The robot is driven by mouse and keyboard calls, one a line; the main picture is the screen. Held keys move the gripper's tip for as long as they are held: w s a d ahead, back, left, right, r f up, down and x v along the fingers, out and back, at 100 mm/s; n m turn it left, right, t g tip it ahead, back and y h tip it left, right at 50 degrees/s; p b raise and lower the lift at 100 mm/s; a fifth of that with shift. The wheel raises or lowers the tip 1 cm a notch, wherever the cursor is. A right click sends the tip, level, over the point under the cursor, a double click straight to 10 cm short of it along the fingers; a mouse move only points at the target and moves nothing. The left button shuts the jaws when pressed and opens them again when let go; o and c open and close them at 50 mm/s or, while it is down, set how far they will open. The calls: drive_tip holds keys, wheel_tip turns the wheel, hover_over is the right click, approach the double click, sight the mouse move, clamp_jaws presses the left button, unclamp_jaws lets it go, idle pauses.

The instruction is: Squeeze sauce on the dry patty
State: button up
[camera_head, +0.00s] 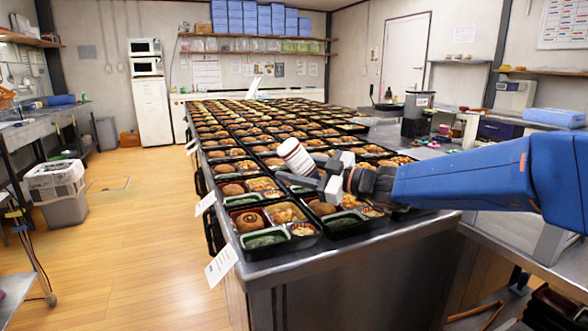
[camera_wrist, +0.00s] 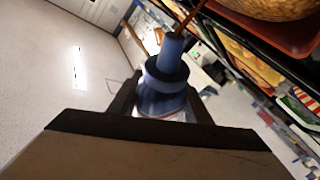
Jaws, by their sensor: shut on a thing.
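My gripper (camera_head: 308,174) is shut on a sauce bottle (camera_head: 295,155), held tipped over above the bento trays. In the head view its pale end with a brown band points up and left, and its nozzle is hidden. In the wrist view the bottle (camera_wrist: 162,88) sits between my fingers, its nozzle pointing up in the picture. A thin brown line runs from the nozzle tip towards a brown patty (camera_wrist: 262,6). In the head view one front-row patty (camera_head: 250,222) bears a dark sauce swirl. Another patty (camera_head: 322,207) below my gripper looks plain, though partly hidden.
Rows of black bento trays (camera_head: 262,252) fill the steel counter (camera_head: 330,262). White paper tags (camera_head: 221,266) hang along its left edge. A dark grey container (camera_head: 417,113) stands on the right counter.

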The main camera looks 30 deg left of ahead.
sight(296, 142)
drive_tip(key=shift+s+d, duration=0.1)
idle(0.3)
drive_tip(key=shift+s+d, duration=0.5)
drive_tip(key=shift+d, duration=0.05)
drive_tip(key=o, duration=0.4)
drive_tip(key=shift+o, duration=0.2)
drive_tip(key=shift+r, duration=3.5)
